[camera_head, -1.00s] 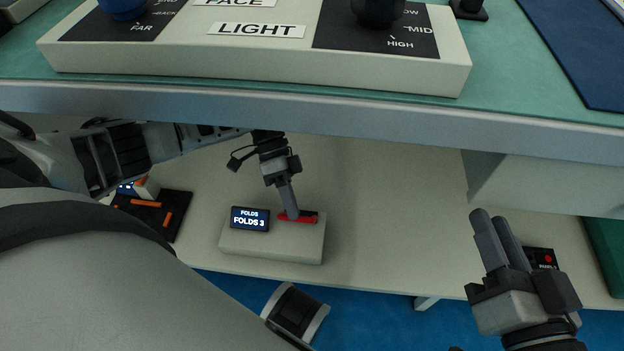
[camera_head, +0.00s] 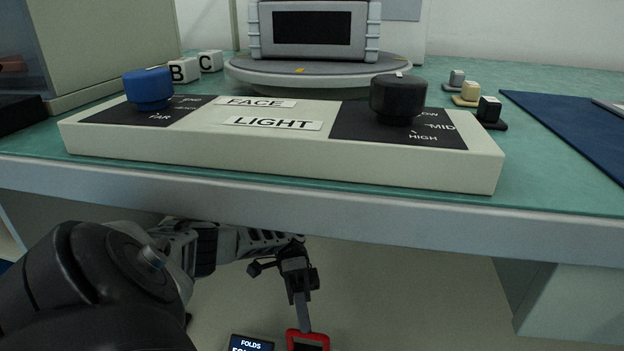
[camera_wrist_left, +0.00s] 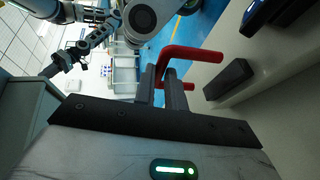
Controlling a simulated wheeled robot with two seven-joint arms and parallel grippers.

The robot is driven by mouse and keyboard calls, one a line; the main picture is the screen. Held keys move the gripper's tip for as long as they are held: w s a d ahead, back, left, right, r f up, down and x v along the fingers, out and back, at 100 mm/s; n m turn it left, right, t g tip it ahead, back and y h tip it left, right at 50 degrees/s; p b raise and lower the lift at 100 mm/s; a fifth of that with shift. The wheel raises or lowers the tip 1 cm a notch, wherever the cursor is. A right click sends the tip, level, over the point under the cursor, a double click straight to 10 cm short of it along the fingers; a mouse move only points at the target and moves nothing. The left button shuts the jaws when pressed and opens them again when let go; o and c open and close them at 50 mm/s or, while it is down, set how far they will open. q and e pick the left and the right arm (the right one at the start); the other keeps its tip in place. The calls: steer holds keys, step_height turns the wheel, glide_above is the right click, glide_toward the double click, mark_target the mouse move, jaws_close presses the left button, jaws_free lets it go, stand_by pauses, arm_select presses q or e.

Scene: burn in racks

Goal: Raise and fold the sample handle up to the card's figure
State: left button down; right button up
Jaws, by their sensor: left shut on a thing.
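My left gripper (camera_head: 303,322) reaches down below the bench and is shut on the red handle (camera_head: 308,338). In the left wrist view the handle (camera_wrist_left: 182,52) is a bent red bar, held between the two grey fingers (camera_wrist_left: 162,92) and standing out from a pale box (camera_wrist_left: 272,76). In the head view a small display (camera_head: 250,343) beside the handle reads FOLDS; its lower line is cut off by the frame's edge. The rest of the box is out of the head view.
The bench's front edge (camera_head: 330,203) passes above my left arm. On the bench are a panel (camera_head: 285,160) with a blue knob (camera_head: 148,88) and a black knob (camera_head: 398,97), and a round turntable (camera_head: 310,77) with a grey device. A pale block (camera_head: 570,303) is below at right.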

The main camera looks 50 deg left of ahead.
arm_select(q)
steer(key=shift+a, duration=0.1)
steer(key=c, duration=1.5)
jaws_free()
steer(key=shift+o, duration=0.2)
